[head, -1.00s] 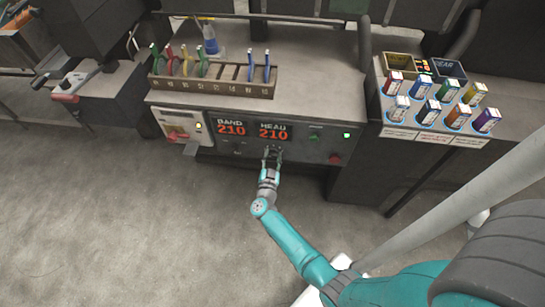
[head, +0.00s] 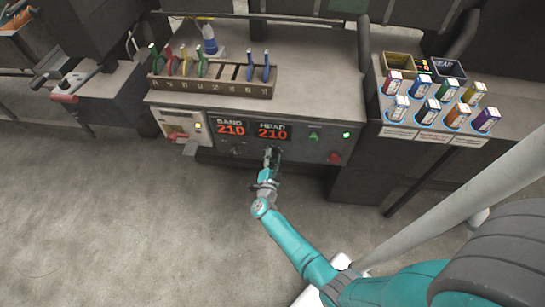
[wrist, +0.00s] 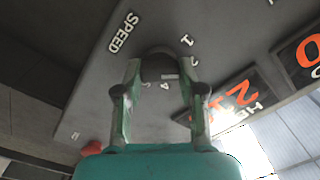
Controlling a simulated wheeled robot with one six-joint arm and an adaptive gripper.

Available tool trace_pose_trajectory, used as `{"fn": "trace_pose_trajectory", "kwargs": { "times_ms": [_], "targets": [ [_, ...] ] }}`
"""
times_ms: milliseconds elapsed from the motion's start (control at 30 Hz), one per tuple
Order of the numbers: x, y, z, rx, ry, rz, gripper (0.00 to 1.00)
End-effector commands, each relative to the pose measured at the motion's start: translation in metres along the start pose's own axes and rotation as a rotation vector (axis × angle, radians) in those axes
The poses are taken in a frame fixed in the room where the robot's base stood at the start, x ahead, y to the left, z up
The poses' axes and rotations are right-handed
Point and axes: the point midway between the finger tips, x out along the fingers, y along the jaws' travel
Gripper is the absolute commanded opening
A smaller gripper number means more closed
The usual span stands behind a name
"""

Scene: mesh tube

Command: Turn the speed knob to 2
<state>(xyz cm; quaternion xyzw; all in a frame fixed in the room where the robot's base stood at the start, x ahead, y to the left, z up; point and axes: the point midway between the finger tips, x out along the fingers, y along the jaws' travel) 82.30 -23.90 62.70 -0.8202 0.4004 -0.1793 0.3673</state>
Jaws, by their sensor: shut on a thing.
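The dark round speed knob (wrist: 158,66) sits between the two fingers of my gripper (wrist: 161,75) in the wrist view. The fingers are shut on its sides. A small white mark shows on the knob's lower right. The word SPEED is printed to its upper left, and the dial figures 1, 2 and 4 show around it, tilted in the picture. The figure 3 is not clear, and I cannot tell exactly which figure the mark points to. In the head view my gripper (head: 272,156) is at the front panel below the HEAD display, hiding the knob.
The BAND display (head: 230,128) and HEAD display (head: 272,131) both read 210. A red button (head: 334,158) and a lit green lamp (head: 347,135) are to the right. A rack (head: 210,88) holds coloured tools on the bench. The floor in front is clear.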

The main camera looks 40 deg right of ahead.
Motion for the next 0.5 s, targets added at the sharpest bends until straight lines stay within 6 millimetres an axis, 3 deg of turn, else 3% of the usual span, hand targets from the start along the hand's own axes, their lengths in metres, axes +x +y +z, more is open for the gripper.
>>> {"fn": "trace_pose_trajectory", "kwargs": {
  "times_ms": [500],
  "targets": [
    [-0.0003, 0.0007, 0.0000, 0.031, 0.000, 0.001, 0.05]
  ]
}}
